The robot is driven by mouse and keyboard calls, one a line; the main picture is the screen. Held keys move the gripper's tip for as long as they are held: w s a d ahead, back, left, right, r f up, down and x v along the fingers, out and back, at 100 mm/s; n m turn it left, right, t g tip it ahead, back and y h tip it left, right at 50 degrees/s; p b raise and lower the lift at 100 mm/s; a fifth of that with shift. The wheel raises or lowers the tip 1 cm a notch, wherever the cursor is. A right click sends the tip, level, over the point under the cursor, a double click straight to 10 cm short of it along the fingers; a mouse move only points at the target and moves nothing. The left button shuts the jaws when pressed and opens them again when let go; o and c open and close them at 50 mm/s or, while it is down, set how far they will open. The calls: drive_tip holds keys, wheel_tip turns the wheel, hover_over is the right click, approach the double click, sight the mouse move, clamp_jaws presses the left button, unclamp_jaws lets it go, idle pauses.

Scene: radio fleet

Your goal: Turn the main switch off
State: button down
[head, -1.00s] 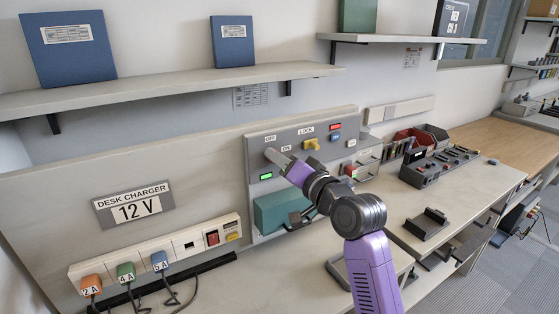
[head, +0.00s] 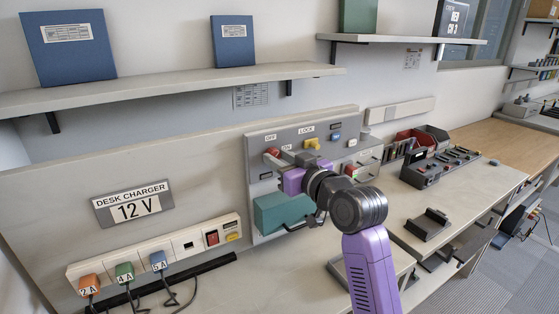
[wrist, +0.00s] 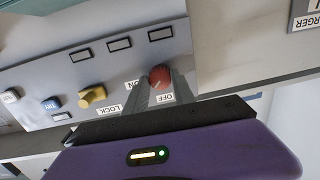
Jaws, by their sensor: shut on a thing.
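The main switch is a red knob (head: 272,152) on the grey panel (head: 291,134), beside the OFF and ON labels. In the wrist view the red knob (wrist: 160,77) sits between the tips of my gripper (wrist: 163,84), with the OFF label between the fingers. My gripper (head: 278,155) is shut on the knob in the head view and partly covers the panel there. The fingers line up with the OFF label; the knob's own pointer mark is hidden.
A yellow LOCK knob (head: 312,144) and a blue TRY button (head: 336,138) are to the right. A teal box (head: 283,211) is below the panel. Charger sockets with plugs (head: 124,272) are at lower left. A shelf (head: 180,87) runs above.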

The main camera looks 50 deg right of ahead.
drive_tip(key=n, duration=0.4)
drive_tip(key=n+b, duration=0.1)
drive_tip(key=n, duration=0.3)
drive_tip(key=shift+a+g+h, duration=0.1)
drive_tip(key=shift+g+h, duration=0.2)
drive_tip(key=shift+n, duration=0.3)
drive_tip(key=c, duration=1)
unclamp_jaws()
drive_tip(key=shift+c, duration=0.2)
drive_tip(key=v, duration=0.7)
drive_tip(key=shift+s+a+b, duration=0.15)
drive_tip(key=shift+s+b, duration=0.2)
drive_tip(key=shift+b, duration=0.05)
